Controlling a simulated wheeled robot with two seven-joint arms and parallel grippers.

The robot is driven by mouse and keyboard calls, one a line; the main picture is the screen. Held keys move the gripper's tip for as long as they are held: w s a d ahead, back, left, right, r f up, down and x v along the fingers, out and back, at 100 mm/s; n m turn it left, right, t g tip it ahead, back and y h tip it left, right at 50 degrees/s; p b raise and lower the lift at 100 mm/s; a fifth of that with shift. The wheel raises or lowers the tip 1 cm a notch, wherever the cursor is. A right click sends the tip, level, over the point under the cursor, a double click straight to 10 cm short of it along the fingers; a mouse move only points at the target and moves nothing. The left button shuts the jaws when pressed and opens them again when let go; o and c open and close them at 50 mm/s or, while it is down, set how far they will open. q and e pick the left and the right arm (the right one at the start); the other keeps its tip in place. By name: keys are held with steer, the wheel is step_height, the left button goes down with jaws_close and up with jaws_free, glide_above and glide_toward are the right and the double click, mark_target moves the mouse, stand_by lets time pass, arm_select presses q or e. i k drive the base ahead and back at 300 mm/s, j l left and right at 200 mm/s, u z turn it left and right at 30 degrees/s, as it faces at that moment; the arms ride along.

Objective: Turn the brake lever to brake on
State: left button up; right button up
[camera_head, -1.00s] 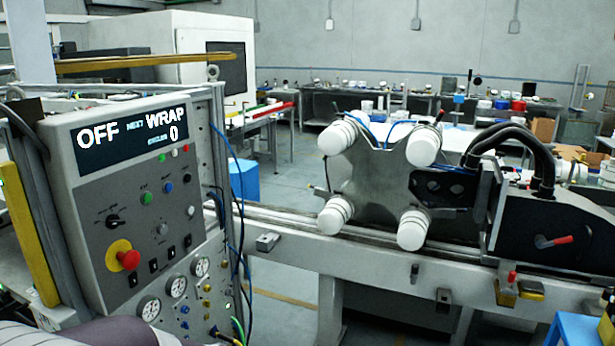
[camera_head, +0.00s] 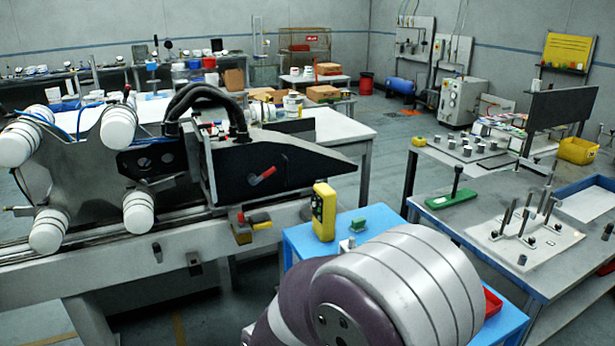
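A small lever with a red handle (camera_head: 263,176) sits on the side of the black wedge-shaped housing (camera_head: 285,160) at the right end of the machine. Its handle slants up to the right. A second, smaller red tip (camera_head: 240,216) shows lower down, by a yellow and dark fitting (camera_head: 252,227) on the machine's bed. I cannot read which of these is the brake lever or any brake marking. One of my arm links fills the bottom centre, but neither gripper is in the picture.
A blue stand (camera_head: 360,226) with a yellow handheld box (camera_head: 324,211) is right of the machine, partly behind my arm. A grey workbench (camera_head: 455,208) with upright pins stands at the right. White rollers (camera_head: 118,126) on a plate are at the left.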

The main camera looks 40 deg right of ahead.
mark_target(265, 175)
steer(key=i+z, duration=0.3)
steer(key=z, duration=0.15)
steer(key=i+z, duration=0.4)
steer(key=i+j+z, duration=0.1)
steer(key=i+z, duration=0.15)
steer(key=z, duration=0.2)
steer(key=i+j+z, duration=0.25)
steer(key=i+j, duration=0.45)
steer(key=j+z, duration=0.1)
steer(key=z, duration=0.15)
steer(key=i+j+z, duration=0.1)
steer(key=z, duration=0.2)
